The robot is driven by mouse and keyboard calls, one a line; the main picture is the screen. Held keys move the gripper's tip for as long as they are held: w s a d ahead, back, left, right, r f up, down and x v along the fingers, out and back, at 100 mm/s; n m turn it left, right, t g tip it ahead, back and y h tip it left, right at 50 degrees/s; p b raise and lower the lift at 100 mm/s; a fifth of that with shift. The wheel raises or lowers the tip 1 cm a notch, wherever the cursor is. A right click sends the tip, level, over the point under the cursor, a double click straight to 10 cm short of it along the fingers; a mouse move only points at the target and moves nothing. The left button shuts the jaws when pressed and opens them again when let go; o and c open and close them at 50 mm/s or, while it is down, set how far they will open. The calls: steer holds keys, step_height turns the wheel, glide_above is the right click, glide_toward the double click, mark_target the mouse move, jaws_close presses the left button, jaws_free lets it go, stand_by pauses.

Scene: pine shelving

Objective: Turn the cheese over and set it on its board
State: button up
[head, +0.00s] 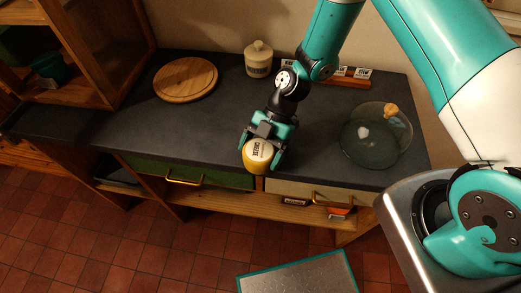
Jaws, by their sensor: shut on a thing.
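The cheese (257,155) is a yellow round with a pale face that carries a dark-lettered label. My gripper (261,153) is shut on the cheese, with its teal fingers on either side. It holds the cheese at the front edge of the dark counter, with the labelled face towards the camera. Whether the cheese touches the counter, I cannot tell. The round wooden board (186,79) lies on the counter at the back left, bare and apart from my gripper. The far side of the cheese is hidden.
A lidded cream jar (258,60) stands at the back. Small labelled cards (361,73) stand in a wooden holder behind my arm. A wooden cabinet (110,50) borders the left. The counter (190,125) between board and gripper is clear.

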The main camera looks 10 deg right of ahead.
steer(key=o, duration=0.6)
steer(key=shift+c, duration=0.2)
steer(key=b+v, duration=0.3)
steer(key=v, duration=1.4)
steer(key=shift+b, duration=0.3)
steer(key=shift+w+d+r, duration=0.1)
steer(key=shift+r, duration=0.05)
steer(key=s+a+r+m+t+h, duration=0.1)
steer(key=s+r+m+t, duration=0.2)
steer(key=s+r+m, duration=0.4)
steer(key=s+a+r+m+t+h, duration=0.1)
steer(key=s+r+m+t, duration=0.1)
steer(key=s+r+m, duration=0.5)
steer(key=s+m, duration=0.5)
steer(key=s, duration=0.1)
steer(key=shift+a+r+t, duration=0.3)
steer(key=shift+a+t, duration=0.05)
steer(key=shift+t, duration=0.05)
